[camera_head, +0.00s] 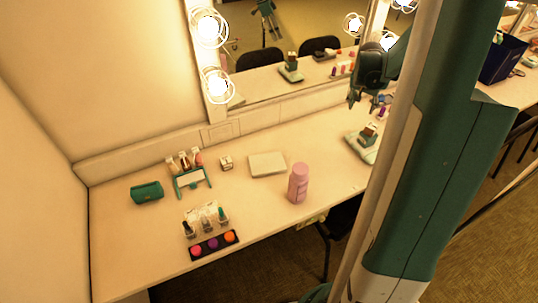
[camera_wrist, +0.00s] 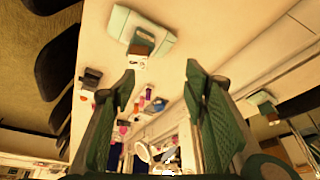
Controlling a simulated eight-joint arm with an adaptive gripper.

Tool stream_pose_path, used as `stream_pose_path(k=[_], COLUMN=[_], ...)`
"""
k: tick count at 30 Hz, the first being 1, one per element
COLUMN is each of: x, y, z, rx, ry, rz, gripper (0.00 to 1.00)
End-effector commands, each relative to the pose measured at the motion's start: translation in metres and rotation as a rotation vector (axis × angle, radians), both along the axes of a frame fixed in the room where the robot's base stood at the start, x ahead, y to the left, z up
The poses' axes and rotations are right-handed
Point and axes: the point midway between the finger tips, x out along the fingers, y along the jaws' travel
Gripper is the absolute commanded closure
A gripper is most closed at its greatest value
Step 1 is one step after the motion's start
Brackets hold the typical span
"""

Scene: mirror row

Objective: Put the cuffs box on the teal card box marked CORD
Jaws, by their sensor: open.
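A small box with brown and dark teal faces (camera_head: 369,129) sits on a pale teal-edged flat case (camera_head: 358,148) at the right of the counter. In the wrist view, the brown and white box (camera_wrist: 138,48) shows on the pale teal case (camera_wrist: 160,38). Its lettering is too small to read, so I cannot tell whether it is one box or two stacked, or which is the cuffs box or CORD box. My gripper (camera_head: 355,98) is open and empty, above the counter and apart from it; its spread fingers (camera_wrist: 160,76) show in the wrist view.
A small white box (camera_head: 226,162), a pale flat case (camera_head: 267,164), a pink bottle (camera_head: 298,184), a teal pouch (camera_head: 147,192), a small teal rack (camera_head: 192,182) and a dark palette (camera_head: 214,245) stand farther left. The mirror (camera_head: 300,45) rises behind, repeating several items.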

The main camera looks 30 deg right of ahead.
Motion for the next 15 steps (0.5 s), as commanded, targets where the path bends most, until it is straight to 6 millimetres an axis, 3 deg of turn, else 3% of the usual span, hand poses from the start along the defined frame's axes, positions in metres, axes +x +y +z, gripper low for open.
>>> stream_pose_path(k=[3, 15], x=[0.004, 0.003], y=[0.035, 0.145], z=[0.021, 0.080], rx=[-0.005, -0.024], ry=[-0.007, -0.031], rz=[0.055, 0.236], gripper=[0.55, 0.55])
